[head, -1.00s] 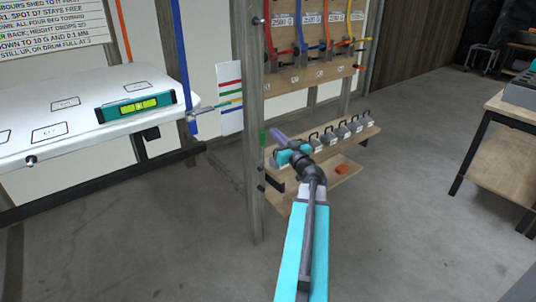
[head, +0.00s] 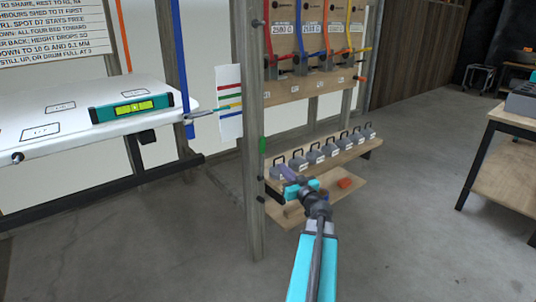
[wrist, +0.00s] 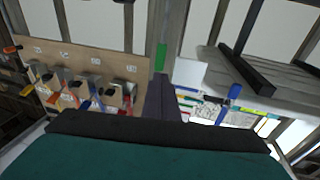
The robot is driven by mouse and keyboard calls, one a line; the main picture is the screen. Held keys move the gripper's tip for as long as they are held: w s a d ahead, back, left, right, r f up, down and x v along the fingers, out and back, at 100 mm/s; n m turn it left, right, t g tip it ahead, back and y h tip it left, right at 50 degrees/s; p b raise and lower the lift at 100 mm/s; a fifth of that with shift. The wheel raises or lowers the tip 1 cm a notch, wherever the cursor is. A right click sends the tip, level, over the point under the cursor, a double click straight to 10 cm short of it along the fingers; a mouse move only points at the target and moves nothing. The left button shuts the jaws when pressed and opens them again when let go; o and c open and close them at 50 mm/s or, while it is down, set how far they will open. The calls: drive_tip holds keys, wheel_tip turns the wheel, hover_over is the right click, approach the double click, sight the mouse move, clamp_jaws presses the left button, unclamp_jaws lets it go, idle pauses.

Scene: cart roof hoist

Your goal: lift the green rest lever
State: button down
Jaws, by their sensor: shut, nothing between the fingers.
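The green rest lever (head: 262,144) is a small green piece on the side of the grey wooden post (head: 252,190), at about the middle of the head view. It also shows in the wrist view (wrist: 161,57) as a green strip just past my fingertips. My gripper (head: 284,172) is below and to the right of the lever in the head view. Its purple-grey fingers are together and empty, and they point toward the post. In the wrist view the closed fingers (wrist: 160,84) run up toward the green strip. I see no clear contact between them and the lever.
A shelf (head: 345,152) with several grey weights stands behind my gripper. An orange block (head: 345,183) lies on the lower shelf. A board (head: 310,82) with coloured levers hangs above. A white bed (head: 60,122) carries a teal level (head: 131,107) at left. A workbench (head: 510,118) is at right.

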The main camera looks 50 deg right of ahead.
drive_tip(key=shift+w, duration=0.1)
drive_tip(key=shift+b+x, duration=1.65)
drive_tip(key=shift+x, duration=5.3)
drive_tip(key=shift+w+r+p, duration=0.3)
drive_tip(key=shift+p, duration=0.95)
drive_tip(key=p, duration=0.2)
drive_tip(key=w+p, duration=0.1)
drive_tip(key=p, duration=0.2)
drive_tip(key=g+p, duration=0.1)
drive_tip(key=p, duration=0.2)
drive_tip(key=shift+w+d+r+y, duration=0.25)
drive_tip(key=shift+w+r+y, duration=0.05)
drive_tip(key=shift+w, duration=0.15)
drive_tip(key=shift+a+p, duration=0.15)
drive_tip(key=shift+p, duration=0.15)
drive_tip(key=shift+s+a+p, duration=0.3)
drive_tip(key=shift+s+p, duration=0.1)
drive_tip(key=shift+s, duration=0.1)
drive_tip(key=p, duration=0.2)
approach(262, 145)
drive_tip(key=shift+d+v, duration=0.2)
drive_tip(key=shift+v, duration=1.2)
drive_tip(key=shift+d+v, duration=0.2)
drive_tip(key=shift+v, duration=1.2)
